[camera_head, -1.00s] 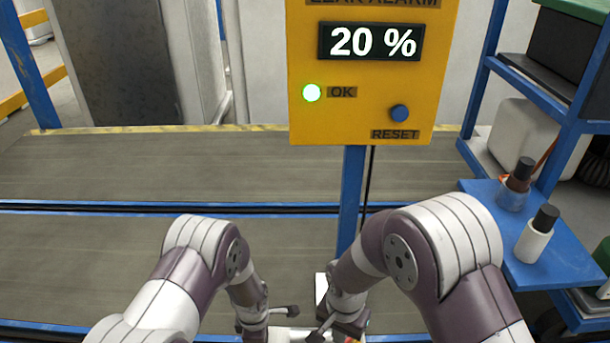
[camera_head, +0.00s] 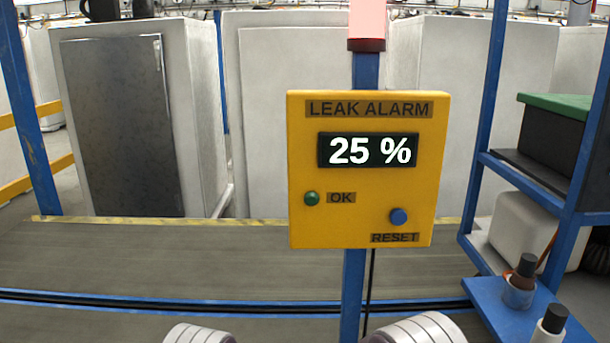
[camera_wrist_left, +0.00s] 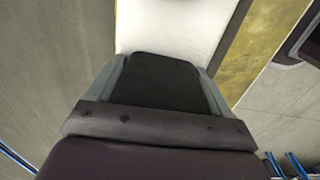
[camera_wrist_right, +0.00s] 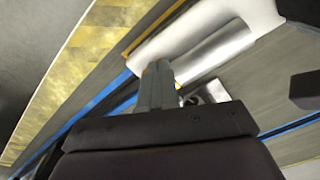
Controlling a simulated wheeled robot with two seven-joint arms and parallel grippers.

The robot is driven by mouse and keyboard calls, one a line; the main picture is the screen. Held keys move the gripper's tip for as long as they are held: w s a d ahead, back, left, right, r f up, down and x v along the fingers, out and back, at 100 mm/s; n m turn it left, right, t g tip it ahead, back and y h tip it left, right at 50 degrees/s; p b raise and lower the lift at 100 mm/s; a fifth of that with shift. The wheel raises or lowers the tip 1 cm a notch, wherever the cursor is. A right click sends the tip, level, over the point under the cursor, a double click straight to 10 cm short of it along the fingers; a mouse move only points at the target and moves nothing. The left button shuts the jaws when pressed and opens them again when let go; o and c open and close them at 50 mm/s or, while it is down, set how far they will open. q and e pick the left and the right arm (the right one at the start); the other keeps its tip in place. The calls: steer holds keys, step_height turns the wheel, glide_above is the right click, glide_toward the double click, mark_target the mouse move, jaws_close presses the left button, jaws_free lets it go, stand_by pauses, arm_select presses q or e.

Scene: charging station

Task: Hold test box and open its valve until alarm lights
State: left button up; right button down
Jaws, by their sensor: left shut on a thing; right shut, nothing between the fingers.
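The yellow leak alarm box (camera_head: 362,215) stands upright in the middle of the head view and its display (camera_head: 367,150) reads 25 %. The lamp (camera_head: 367,28) on top glows pinkish red. The green OK light (camera_head: 311,198) is dark. In the left wrist view my left gripper (camera_wrist_left: 162,72) is shut on a white body (camera_wrist_left: 172,25), apparently the test box. The valve cannot be clearly made out. Both grippers are below the head view.
A blue post (camera_head: 353,295) carries the alarm box, which has a blue reset button (camera_head: 398,216). A blue rack (camera_head: 484,160) stands at the right, with two small bottles on its low shelf (camera_head: 487,305).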

steer(key=shift+w+d+f, duration=0.1)
steer(key=shift+d+f, duration=0.05)
steer(key=shift+f, duration=0.25)
steer(key=shift+d, duration=0.15)
steer(key=shift+s+d, duration=0.85)
steer(key=shift+d, duration=0.4)
steer(key=shift+s, duration=0.1)
step_height(320, 180, up, 6)
steer(key=shift+s, duration=0.35)
stand_by(0.4)
